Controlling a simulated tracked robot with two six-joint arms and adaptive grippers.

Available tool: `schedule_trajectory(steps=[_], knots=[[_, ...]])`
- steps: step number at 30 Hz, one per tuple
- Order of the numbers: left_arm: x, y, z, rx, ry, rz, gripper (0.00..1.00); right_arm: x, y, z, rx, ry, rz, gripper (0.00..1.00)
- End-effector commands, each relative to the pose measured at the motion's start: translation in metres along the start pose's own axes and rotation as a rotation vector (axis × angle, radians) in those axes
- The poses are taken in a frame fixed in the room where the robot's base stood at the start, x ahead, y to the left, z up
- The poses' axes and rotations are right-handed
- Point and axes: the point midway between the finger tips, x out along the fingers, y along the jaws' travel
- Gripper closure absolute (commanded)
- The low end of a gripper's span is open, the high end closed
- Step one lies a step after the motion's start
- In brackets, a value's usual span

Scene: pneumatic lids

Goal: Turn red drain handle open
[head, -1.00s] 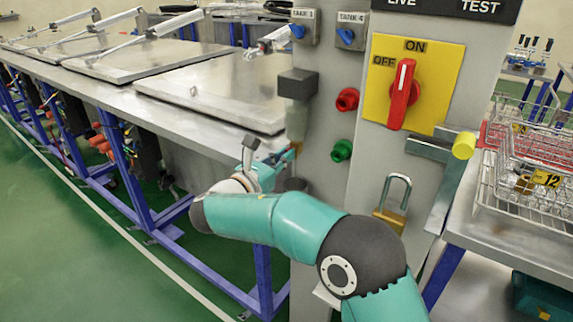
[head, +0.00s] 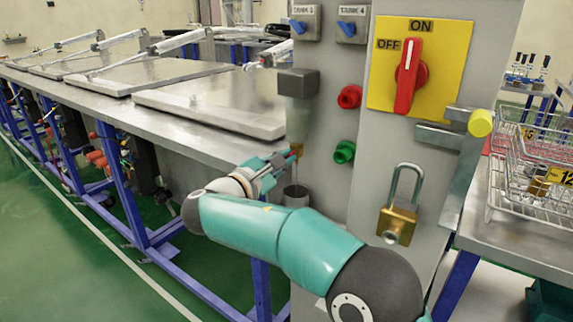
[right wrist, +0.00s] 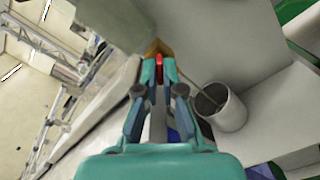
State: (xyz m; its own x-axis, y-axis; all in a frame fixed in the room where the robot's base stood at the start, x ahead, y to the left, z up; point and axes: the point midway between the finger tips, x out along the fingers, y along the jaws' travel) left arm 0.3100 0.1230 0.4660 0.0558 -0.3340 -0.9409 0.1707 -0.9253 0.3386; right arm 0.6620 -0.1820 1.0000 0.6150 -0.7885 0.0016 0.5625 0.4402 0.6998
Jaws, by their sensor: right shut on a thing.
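The red drain handle (right wrist: 159,70) is a small red piece below the brass-coloured drain fitting (right wrist: 155,48) in the right wrist view. My right gripper (right wrist: 158,78) is shut on it, with a teal finger on each side. In the head view, my right gripper (head: 291,157) reaches from below to the bottom of the filter unit (head: 298,110) on the grey panel. The fingers hide most of the handle there, so its exact angle is hard to tell. My left gripper is not in view.
A grey metal cup (head: 296,196) stands below the drain, close to the gripper. Red (head: 350,97) and green (head: 344,151) knobs, a yellow switch plate (head: 384,90) and a padlock (head: 397,226) are to the right. The steel table (head: 190,143) with lids lies left.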

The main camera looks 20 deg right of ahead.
Motion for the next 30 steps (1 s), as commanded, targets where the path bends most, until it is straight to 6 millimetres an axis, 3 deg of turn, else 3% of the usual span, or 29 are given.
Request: schedule_trajectory(steps=[1, 16, 18, 21, 30], knots=[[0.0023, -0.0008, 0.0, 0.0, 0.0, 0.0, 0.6, -0.0026, -0.003, -0.0075, 0.0, 0.013, -0.001, 1.0], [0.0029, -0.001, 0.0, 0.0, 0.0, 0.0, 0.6, -0.0026, -0.0026, -0.0071, 0.019, 0.013, -0.001, 1.0], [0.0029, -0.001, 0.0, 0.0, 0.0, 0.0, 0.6, -0.0024, -0.0026, -0.0068, 0.02, 0.013, -0.002, 0.84], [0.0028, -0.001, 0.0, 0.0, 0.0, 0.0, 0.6, -0.0016, -0.0022, -0.0051, 0.021, 0.01, -0.002, 0.69], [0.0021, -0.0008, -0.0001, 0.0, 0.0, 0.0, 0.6, -0.0011, -0.0013, -0.0018, 0.024, 0.004, -0.002, 0.69]])
